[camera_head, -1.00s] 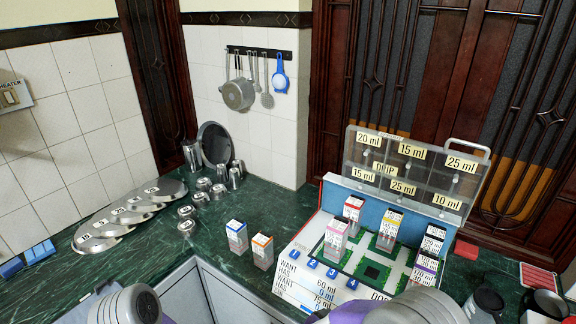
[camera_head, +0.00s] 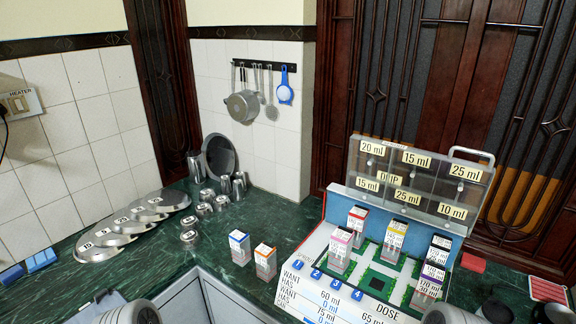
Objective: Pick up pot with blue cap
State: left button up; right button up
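The pot with the blue cap (camera_head: 240,249) is a small clear box-shaped container with a white label and a blue top edge. It stands upright on the green marble counter, left of the dosing box. A similar pot with an orange cap (camera_head: 265,262) stands just to its right.
The white dosing box (camera_head: 335,290) holds several pots and has an open clear lid (camera_head: 420,172) behind. Metal cups (camera_head: 205,208) and overlapping numbered lids (camera_head: 118,232) lie to the left. Blue blocks (camera_head: 41,260) are at far left.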

aim_at(239, 240)
jog(key=k, duration=0.6)
jog(key=u, duration=0.75)
jog(key=i, duration=0.5)
jog(key=u, duration=0.8)
jog(key=i, duration=0.8)
jog(key=z, duration=0.25)
